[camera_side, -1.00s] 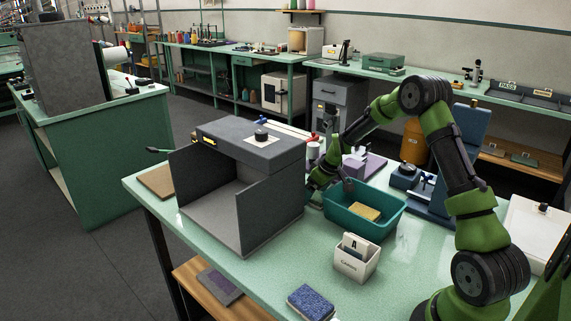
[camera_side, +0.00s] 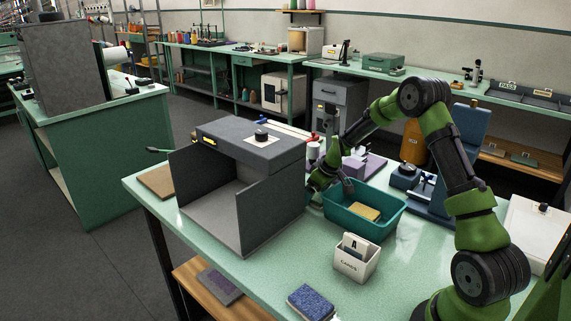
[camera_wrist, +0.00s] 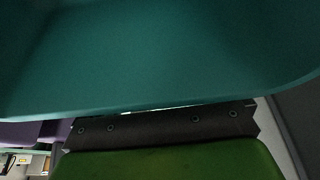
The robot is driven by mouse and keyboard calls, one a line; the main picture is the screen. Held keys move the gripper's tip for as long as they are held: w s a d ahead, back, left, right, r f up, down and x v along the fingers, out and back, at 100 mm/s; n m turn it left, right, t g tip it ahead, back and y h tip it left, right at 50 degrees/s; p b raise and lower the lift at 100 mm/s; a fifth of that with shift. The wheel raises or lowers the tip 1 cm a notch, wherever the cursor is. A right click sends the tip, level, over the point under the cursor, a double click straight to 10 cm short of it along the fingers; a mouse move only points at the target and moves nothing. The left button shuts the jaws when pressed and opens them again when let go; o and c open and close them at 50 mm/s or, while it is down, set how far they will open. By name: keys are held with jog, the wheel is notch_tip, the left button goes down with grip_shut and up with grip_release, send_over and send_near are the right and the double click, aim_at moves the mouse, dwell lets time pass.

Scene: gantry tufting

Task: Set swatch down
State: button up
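A blue textured pad (camera_side: 310,302), which may be a swatch, lies flat at the front edge of the green bench. A yellow pad (camera_side: 365,212) lies inside the teal bin (camera_side: 360,226); I cannot tell which one is the task's swatch. My gripper (camera_side: 347,186) is low at the back left rim of the bin, right of the grey booth. Its fingertips are too small and dark there to show a gap or a held thing.
The open-fronted grey booth (camera_side: 240,180) stands close left of my gripper. A white card box (camera_side: 356,258) stands in front of the bin. A blue stand (camera_side: 435,190) is to the bin's right. The bench front between booth and card box is clear.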

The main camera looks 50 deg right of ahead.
jog(key=c, duration=1.2)
